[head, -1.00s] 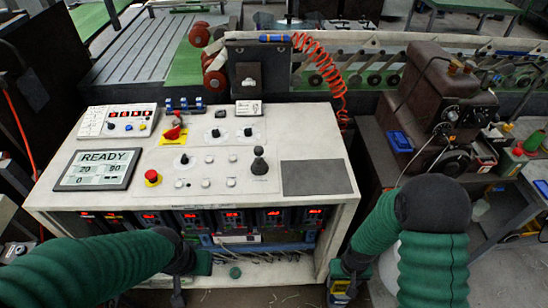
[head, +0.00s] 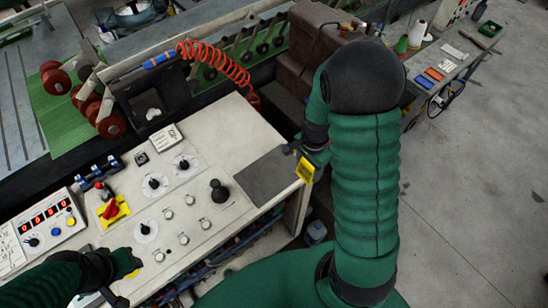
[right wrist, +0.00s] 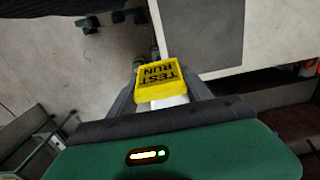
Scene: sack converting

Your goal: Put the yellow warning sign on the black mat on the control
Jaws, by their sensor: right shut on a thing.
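The yellow warning sign (head: 305,170) is held in my right gripper (head: 302,154), at the right edge of the control desk. In the right wrist view the sign (right wrist: 160,82) reads "TEST RUN" and sits between the fingers. The black mat (head: 262,178) lies flat and bare on the desk's right end, just left of the sign. It also shows at the top of the right wrist view (right wrist: 201,32). The sign appears beside the mat, not over it. My left gripper (head: 122,285) is at the lower left; its fingers are dark and unclear.
The control desk (head: 215,128) carries knobs, a black-knobbed lever (head: 219,190) left of the mat, and a red switch on yellow (head: 112,209). A coiled orange hose (head: 222,66) hangs behind. A brown machine (head: 300,45) stands beyond the mat. Open floor lies right.

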